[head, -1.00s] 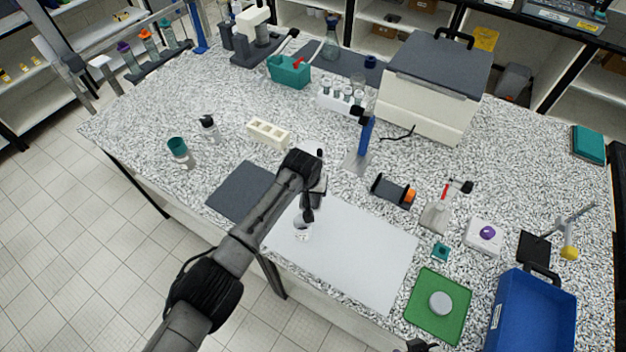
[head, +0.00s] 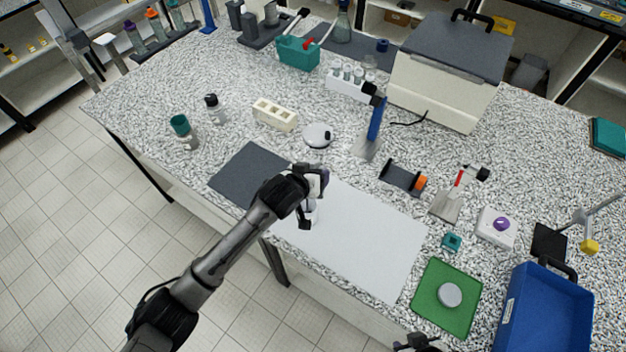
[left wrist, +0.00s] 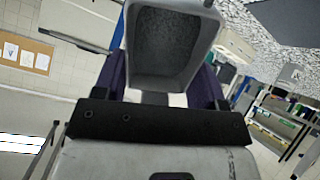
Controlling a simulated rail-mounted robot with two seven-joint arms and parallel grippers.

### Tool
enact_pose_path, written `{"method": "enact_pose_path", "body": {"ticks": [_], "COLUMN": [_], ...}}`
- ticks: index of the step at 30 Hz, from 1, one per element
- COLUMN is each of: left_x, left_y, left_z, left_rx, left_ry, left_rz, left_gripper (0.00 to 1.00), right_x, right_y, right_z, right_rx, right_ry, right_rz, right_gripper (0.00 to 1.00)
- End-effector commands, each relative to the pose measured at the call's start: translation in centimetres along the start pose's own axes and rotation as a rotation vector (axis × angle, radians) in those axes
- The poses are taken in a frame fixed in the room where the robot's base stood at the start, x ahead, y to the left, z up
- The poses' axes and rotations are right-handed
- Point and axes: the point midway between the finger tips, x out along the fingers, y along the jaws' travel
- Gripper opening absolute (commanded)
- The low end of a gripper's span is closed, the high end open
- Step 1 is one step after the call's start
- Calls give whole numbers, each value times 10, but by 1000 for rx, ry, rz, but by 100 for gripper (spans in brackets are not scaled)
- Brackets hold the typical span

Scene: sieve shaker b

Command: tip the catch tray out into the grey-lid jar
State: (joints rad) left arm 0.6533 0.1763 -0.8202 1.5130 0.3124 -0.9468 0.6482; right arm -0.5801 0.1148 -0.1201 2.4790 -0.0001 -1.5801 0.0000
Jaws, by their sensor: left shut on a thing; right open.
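My left gripper (head: 306,212) is over the white sheet (head: 375,245), partly hidden by its own arm. In the left wrist view it is shut on a grey, open-topped catch tray (left wrist: 170,50), whose dark speckled inside faces the camera. A small whitish thing (head: 314,212) shows at the left fingers in the head view; I cannot tell if it is tray or jar. A grey round lid-like disc (head: 449,295) lies on the green mat (head: 433,318). I cannot make out the grey-lid jar for sure. My right gripper (head: 418,342) is open at the bottom edge, partly cut off.
A blue tray (head: 508,325) stands at the right. A teal-lid jar (head: 182,128) and dark-lid jar (head: 212,108) stand at the left. The grey mat (head: 243,172) is clear.

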Motion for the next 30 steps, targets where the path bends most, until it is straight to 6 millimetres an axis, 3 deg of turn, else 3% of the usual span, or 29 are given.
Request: {"method": "enact_pose_path", "body": {"ticks": [1, 19, 30], "left_x": [1, -11, -28], "left_y": [-2, -2, -4], "left_z": [4, 7, 14], "left_rx": [1, -1, -2], "left_ry": [19, 205, 466], "left_rz": [6, 67, 149], "left_gripper": [43, 43, 43], "right_x": [10, 64, 97], "right_y": [0, 0, 0], "right_z": [3, 21, 31], "right_rx": [0, -8, -8], "right_ry": [0, 0, 0], "right_rz": [0, 6, 7], "right_gripper": [43, 43, 43]}}
